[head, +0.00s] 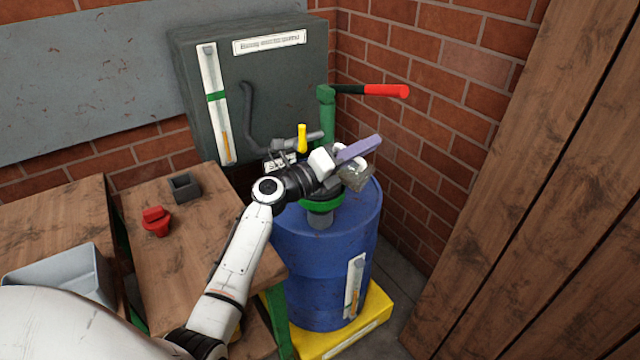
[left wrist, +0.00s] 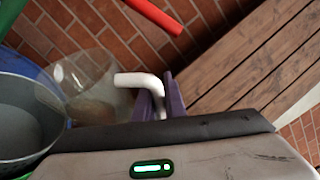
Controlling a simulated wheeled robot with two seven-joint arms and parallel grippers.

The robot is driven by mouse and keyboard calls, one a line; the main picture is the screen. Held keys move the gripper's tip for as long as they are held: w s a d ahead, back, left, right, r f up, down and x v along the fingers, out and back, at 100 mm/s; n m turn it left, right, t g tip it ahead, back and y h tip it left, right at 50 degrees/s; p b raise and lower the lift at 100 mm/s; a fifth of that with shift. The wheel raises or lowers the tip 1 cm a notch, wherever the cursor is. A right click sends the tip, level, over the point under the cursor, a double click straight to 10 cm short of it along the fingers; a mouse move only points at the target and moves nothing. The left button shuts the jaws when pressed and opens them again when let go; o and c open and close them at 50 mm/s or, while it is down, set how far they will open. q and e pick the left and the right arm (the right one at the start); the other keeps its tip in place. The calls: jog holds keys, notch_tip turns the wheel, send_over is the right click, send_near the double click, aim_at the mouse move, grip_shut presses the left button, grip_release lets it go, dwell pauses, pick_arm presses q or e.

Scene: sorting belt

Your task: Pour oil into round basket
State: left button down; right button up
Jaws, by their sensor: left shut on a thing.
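My left gripper (head: 357,150) has purple fingers and is above the blue barrel (head: 312,262). In the left wrist view, its fingers (left wrist: 161,98) are shut on the white handle (left wrist: 140,80) of a clear jug (left wrist: 92,78). Something brownish shows low in the jug; I cannot tell how much. In the head view, the jug (head: 356,176) hangs by the fingertips above the barrel top. A round grey vessel with a dark rim (left wrist: 28,158), perhaps the round basket, stands beside the jug at the left wrist view's left edge. My right gripper is out of view.
A green pump (head: 326,110) with a red-ended lever (head: 386,91) rises behind the gripper. A yellow valve handle (head: 302,138) is close by. A grey cabinet, brick walls and wood planks (head: 530,210) enclose the corner. A bench (head: 190,235) holds a red part (head: 156,222).

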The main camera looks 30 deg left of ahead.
pick_arm(q)
jog(key=shift+a+r+n+t+b, duration=0.1)
jog(key=shift+a+n+t+b, duration=0.2)
jog(key=shift+a+n+b, duration=0.5)
jog(key=shift+s+a+r+n+t+p, duration=0.25)
jog(key=shift+a+r+n+t+p, duration=0.4)
jog(key=shift+r+n, duration=0.35)
jog(key=shift+s+d, duration=0.15)
jog(key=shift+s, duration=0.1)
jog(key=shift+r+n+y, duration=0.15)
jog(key=shift+n+y, duration=0.15)
jog(key=shift+s+a+r+n+t+y+p, duration=0.1)
jog(key=shift+a+r+n+t+y+p, duration=0.15)
jog(key=shift+a+n, duration=0.25)
jog(key=shift+s+a+r+n+t+p, duration=0.1)
jog(key=shift+a+r+n+t+p, duration=0.15)
jog(key=shift+a+n, duration=0.2)
jog(key=shift+s+a+r+n+t+y+p, duration=0.15)
jog(key=shift+a+n+t+p, duration=0.2)
jog(key=shift+n, duration=0.2)
dwell(0.7)
jog(key=shift+a+r+n, duration=0.1)
jog(key=shift+a+n, duration=0.25)
jog(key=shift+n, duration=0.05)
jog(key=a+n+t+y+p, duration=0.2)
jog(key=a+n+y, duration=0.4)
jog(key=n, duration=0.3)
jog(key=shift+s+a+r+n, duration=0.15)
jog(key=shift+s+a+n, duration=0.3)
jog(key=shift+a, duration=0.3)
